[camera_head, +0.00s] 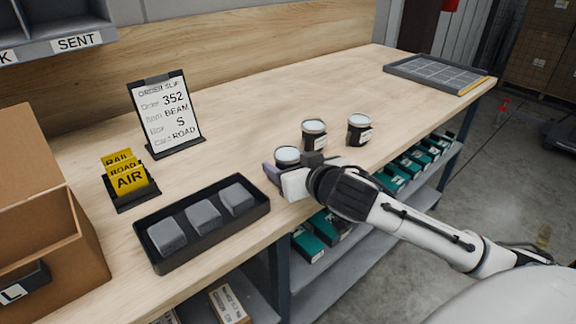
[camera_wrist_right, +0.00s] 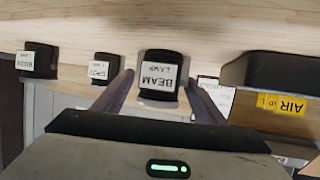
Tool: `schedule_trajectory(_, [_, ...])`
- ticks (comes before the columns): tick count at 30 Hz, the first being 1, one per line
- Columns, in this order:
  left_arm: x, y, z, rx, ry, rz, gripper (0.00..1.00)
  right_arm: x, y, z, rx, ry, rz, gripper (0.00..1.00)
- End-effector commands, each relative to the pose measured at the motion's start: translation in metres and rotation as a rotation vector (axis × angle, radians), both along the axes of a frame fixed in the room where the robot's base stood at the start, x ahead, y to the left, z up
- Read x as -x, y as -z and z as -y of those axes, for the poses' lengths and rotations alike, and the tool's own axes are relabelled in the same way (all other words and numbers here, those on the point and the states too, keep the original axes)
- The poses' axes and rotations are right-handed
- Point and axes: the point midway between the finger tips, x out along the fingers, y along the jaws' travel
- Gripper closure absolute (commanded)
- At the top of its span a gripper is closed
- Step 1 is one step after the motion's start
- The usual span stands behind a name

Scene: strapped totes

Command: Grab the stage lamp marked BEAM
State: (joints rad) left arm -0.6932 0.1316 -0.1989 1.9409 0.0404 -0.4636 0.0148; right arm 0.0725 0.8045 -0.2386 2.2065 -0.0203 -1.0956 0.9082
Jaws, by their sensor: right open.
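Three dark stage lamps with pale round tops stand on the wooden bench. The lamp marked BEAM (camera_wrist_right: 160,78) is in the middle of the right wrist view, its label upside down there. In the head view it is the nearest lamp (camera_head: 287,155), partly hidden by my right gripper (camera_head: 284,180). In the wrist view the open fingers of that gripper (camera_wrist_right: 161,92) lie on either side of the BEAM lamp, with gaps showing. The other two lamps (camera_head: 314,133) (camera_head: 359,128) stand behind and to the right, their labels too small to read surely. My left gripper is not in view.
A black tray (camera_head: 205,247) with three grey blocks lies left of the gripper. An order slip stand (camera_head: 168,113), yellow cards (camera_head: 128,177) and a cardboard box (camera_head: 50,215) stand further left. A grey tray (camera_head: 435,75) is at the far right. The bench middle is clear.

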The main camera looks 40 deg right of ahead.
Motion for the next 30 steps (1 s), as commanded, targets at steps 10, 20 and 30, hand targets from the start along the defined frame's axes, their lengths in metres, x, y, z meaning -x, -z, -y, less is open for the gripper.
schedule_trajectory(10, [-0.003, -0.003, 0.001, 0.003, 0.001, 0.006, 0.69, -0.039, 0.013, 0.008, 0.001, 0.001, 0.001, 0.35])
schedule_trajectory(20, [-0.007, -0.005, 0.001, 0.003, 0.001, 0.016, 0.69, -0.039, 0.013, 0.008, 0.001, 0.000, 0.000, 0.54])
schedule_trajectory(30, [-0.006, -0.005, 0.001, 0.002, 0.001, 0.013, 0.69, -0.040, 0.012, 0.008, 0.001, 0.000, 0.004, 0.85])
